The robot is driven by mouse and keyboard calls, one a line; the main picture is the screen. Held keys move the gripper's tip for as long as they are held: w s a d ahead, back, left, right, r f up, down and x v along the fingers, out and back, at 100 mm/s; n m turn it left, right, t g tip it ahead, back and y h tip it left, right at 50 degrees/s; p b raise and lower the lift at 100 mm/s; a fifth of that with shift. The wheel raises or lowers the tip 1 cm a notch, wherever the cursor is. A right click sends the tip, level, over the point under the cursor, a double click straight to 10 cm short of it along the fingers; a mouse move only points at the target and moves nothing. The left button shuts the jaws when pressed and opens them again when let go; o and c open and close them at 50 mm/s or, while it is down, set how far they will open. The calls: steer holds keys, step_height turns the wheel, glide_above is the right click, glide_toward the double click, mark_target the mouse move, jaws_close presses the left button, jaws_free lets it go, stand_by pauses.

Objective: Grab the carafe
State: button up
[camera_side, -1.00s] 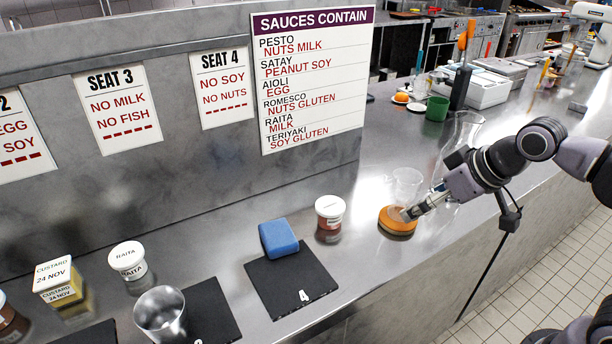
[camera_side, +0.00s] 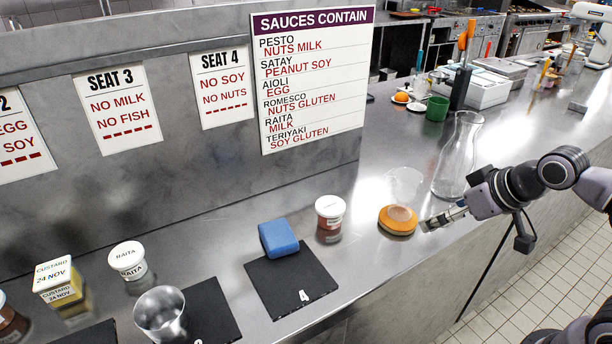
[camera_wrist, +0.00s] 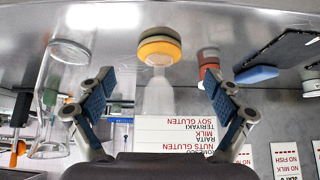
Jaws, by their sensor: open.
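The carafe (camera_side: 457,155) is tall clear glass with a flared mouth and narrow neck. It stands upright on the steel counter, behind my gripper in the side view. A clear glass vessel at the left of the wrist view (camera_wrist: 55,90) looks like the same carafe, seen upside down. My gripper (camera_side: 432,222) is low over the counter near its front edge, apart from the carafe. Its spread fingers show in the wrist view (camera_wrist: 158,88) with nothing clasped between them. An orange round thing (camera_side: 397,220) lies just left of the fingertips; it also shows in the wrist view (camera_wrist: 158,44).
A clear glass (camera_side: 404,183) stands behind the orange thing. A green cup (camera_side: 437,108) is farther back. Counter between jar and orange thing is clear.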

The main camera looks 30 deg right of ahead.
steer(key=shift+r, duration=0.1)
steer(key=shift+c, duration=0.4)
steer(key=m+g+h, duration=0.4)
steer(key=m+g, duration=0.5)
steer(key=m, duration=1.4)
glide_toward(464, 134)
steer(key=d+f, duration=0.1)
steer(key=d, duration=0.1)
steer(key=x, duration=0.4)
steer(key=shift+w+a+f, duration=0.15)
steer(key=shift+w+f, duration=0.1)
steer(key=shift+f, duration=0.25)
steer(key=shift+w+d+x, duration=0.1)
steer(key=shift+d+x, duration=0.1)
steer(key=shift+x, duration=1.15)
steer(key=shift+w+d+x, duration=0.15)
steer(key=shift+x, duration=1.15)
steer(key=shift+r, duration=0.15)
jaws_close()
